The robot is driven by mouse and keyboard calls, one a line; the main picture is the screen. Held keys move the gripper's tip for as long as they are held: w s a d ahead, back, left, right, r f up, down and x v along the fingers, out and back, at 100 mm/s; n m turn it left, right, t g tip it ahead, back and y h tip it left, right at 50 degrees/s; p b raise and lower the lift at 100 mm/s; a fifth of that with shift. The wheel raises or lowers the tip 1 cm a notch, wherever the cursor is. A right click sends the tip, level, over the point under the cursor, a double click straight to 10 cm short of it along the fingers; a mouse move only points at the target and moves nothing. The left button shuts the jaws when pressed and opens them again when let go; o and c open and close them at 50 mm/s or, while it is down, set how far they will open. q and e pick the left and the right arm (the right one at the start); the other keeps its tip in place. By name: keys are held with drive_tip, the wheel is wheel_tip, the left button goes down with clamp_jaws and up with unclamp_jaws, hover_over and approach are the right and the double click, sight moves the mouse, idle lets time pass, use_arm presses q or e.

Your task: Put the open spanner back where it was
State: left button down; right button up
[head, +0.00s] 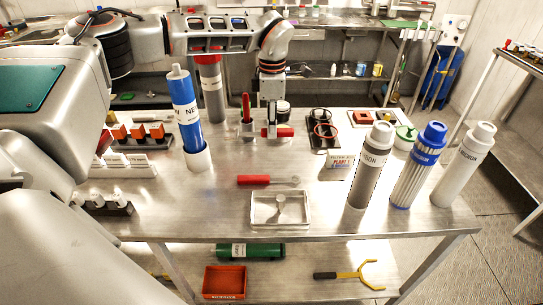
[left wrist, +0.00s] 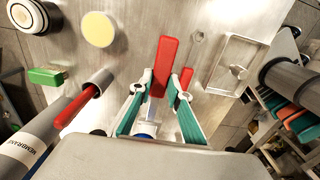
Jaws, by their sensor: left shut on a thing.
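My left gripper (head: 269,131) is shut on a red-handled tool (head: 285,132), held above the middle of the table. In the left wrist view the left gripper (left wrist: 152,92) has its fingers around the metal shank; the red handle (left wrist: 163,65) points away from them. The tool's working end is hidden, so I cannot tell whether it is the open spanner. Another red-handled spanner (head: 254,180) lies on the table, its ring-like end (left wrist: 197,37) to the right. A grey cup (head: 246,129) holds an upright red-handled tool (head: 246,105). My right gripper is out of view.
A clear tray (head: 262,223) stands at the table's front edge. Tall filter cylinders (head: 372,165) stand at the right, a blue one (head: 184,105) at the left. A yellow spanner (head: 358,275) and red bin (head: 226,281) are on the lower shelf.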

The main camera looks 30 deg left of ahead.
use_arm(q)
hover_over(272, 164)
wheel_tip(272, 164, down, 6)
drive_tip(key=shift+r, duration=0.2)
drive_tip(key=shift+f, duration=0.6)
wheel_tip(272, 164, down, 4)
drive_tip(key=shift+r, duration=0.1)
drive_tip(key=shift+f, duration=0.25)
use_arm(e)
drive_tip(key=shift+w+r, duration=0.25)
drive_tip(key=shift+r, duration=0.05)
use_arm(q)
drive_tip(key=shift+f, duration=0.1)
drive_tip(key=c, duration=1.9)
unclamp_jaws()
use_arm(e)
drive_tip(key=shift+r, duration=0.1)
